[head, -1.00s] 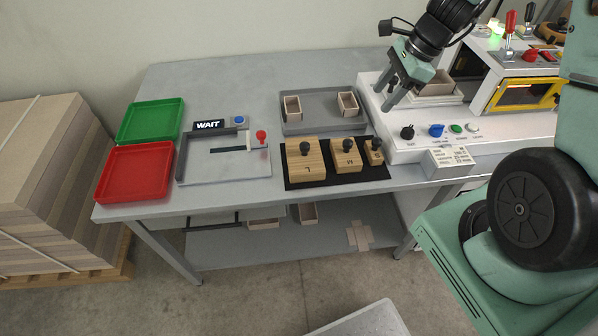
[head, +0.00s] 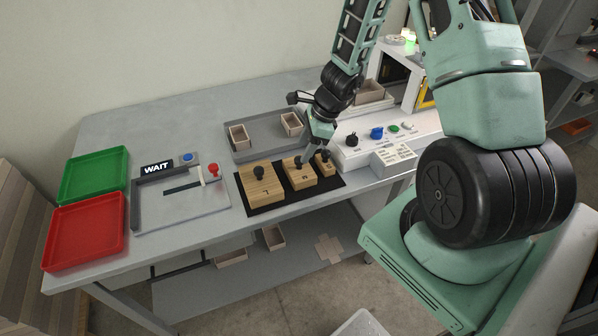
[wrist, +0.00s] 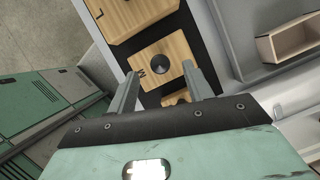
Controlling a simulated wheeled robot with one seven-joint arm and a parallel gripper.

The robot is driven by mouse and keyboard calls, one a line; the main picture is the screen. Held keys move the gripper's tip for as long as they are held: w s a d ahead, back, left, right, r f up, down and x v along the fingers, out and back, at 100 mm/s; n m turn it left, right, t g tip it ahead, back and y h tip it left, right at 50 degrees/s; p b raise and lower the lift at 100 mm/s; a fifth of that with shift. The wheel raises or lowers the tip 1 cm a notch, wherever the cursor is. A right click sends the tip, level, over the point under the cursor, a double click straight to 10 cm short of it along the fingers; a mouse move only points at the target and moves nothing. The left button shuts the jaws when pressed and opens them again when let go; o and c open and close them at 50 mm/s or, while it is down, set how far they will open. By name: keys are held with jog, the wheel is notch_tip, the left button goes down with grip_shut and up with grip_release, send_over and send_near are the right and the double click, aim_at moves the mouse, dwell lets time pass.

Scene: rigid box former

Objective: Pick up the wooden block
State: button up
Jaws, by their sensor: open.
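Three wooden blocks with black knobs lie in a row on a black mat (head: 338,187): a large block marked L (head: 262,193), a medium block marked M (head: 301,179) and a small block (head: 325,168). My gripper (head: 316,150) is open and empty, pointing down over the medium and small blocks. In the wrist view the medium block (wrist: 172,48) and its knob show between and just beyond my fingertips (wrist: 160,76). The small block (wrist: 176,98) is partly hidden there, near the right finger. The large block (wrist: 130,15) is cut off at the top. I cannot tell whether a finger touches anything.
A grey tray (head: 252,155) with two small open boxes lies behind the mat. A white machine with knobs (head: 404,150) stands at the right. At the left are a fixture with a red-knobbed lever (head: 213,170), a green tray (head: 92,174) and a red tray (head: 84,232).

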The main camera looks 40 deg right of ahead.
aim_at(300, 157)
jog(key=shift+x, duration=2.65)
grip_shut()
